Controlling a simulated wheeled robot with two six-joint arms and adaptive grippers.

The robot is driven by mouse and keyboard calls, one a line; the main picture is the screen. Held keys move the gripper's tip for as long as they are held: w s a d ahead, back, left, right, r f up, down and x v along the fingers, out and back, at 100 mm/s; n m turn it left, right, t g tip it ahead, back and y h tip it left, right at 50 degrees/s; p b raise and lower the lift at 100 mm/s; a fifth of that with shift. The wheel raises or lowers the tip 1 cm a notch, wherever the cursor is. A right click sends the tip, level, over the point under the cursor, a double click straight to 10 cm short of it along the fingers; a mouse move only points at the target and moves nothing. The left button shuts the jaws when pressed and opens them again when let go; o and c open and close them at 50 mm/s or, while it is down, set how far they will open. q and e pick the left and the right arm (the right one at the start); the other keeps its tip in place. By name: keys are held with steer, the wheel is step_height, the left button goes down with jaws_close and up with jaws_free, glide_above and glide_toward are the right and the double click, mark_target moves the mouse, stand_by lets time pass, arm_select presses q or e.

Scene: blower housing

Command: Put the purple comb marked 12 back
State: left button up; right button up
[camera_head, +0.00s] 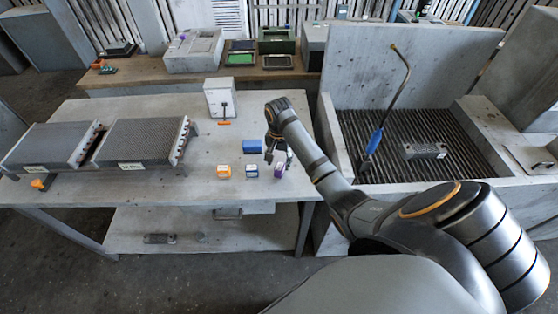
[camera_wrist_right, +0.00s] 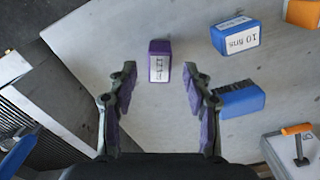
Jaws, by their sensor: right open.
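The purple comb (camera_head: 280,171) stands near the front right corner of the grey table. In the right wrist view the purple comb (camera_wrist_right: 160,62) has a white label that seems to read 12, lying sideways. My right gripper (camera_head: 277,154) reaches over the table from the right. In the right wrist view the right gripper (camera_wrist_right: 161,80) is open, with the comb between or just beyond its fingertips. The fingers look clear of it, and nothing is held. I cannot tell the height gap. My left gripper is not in view.
A blue comb marked 10 (camera_wrist_right: 236,36) and an orange comb (camera_head: 224,171) stand left of the purple one. A blue brush (camera_wrist_right: 240,100) lies behind them. Two finned blocks (camera_head: 140,142) fill the table's left. A walled basin with a grate (camera_head: 440,125) is at the right.

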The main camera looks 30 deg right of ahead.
mark_target(279, 167)
step_height(279, 167, up, 4)
steer(key=shift+r+b, duration=0.1)
steer(key=shift+b, duration=0.35)
step_height(279, 167, up, 3)
steer(key=shift+r+p, duration=0.15)
steer(key=shift+p, duration=1.1)
